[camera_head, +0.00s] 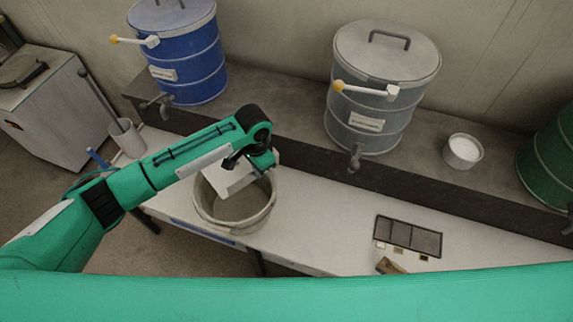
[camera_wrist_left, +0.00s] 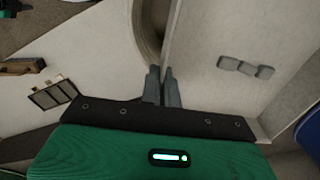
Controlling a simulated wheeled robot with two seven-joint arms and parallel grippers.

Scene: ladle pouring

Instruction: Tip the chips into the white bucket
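A pale, off-white round bucket (camera_head: 208,217) stands on the white table, and part of its rim shows in the wrist view (camera_wrist_left: 150,28). A white box-like tray (camera_head: 226,180) is over the bucket in the head view. My left gripper (camera_head: 262,163) is at the tray. Its fingers (camera_wrist_left: 162,82) are close together at the tray's edge and look closed on it. My right gripper is not in view.
A dark grid panel (camera_head: 408,237) and a brown piece (camera_head: 390,265) lie on the table at right. Blue (camera_head: 185,60) and grey (camera_head: 370,95) drums and a small white tub (camera_head: 463,151) stand on the back shelf. A holder (camera_head: 127,140) stands at left.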

